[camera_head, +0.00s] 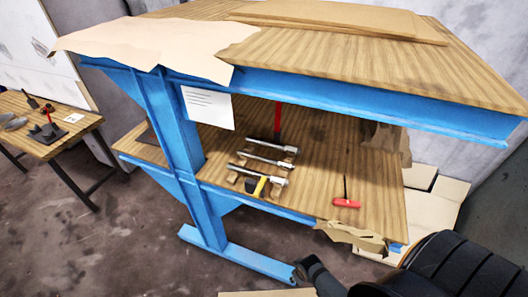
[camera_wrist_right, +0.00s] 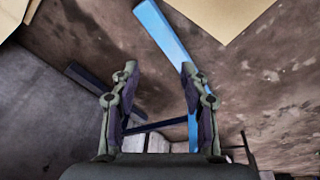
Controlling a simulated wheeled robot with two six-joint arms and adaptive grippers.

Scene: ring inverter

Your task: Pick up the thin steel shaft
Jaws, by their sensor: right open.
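Three steel shafts lie side by side on small wooden supports on the lower shelf (camera_head: 325,180) of the blue workbench in the head view. The middle shaft (camera_head: 265,161) looks thinnest. A thicker shaft (camera_head: 262,175) lies in front of it and another shaft (camera_head: 272,144) lies behind it. My right arm comes in at the bottom right of the head view, apart from the shafts and lower in the picture. In the right wrist view my right gripper (camera_wrist_right: 158,75) is open and empty, with floor between its fingers. My left gripper is not in view.
The wooden bench top (camera_head: 340,55) overhangs the shelf, and a blue leg (camera_head: 175,115) stands left of the shafts. Crumpled brown paper (camera_head: 350,235) hangs at the shelf's front edge.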

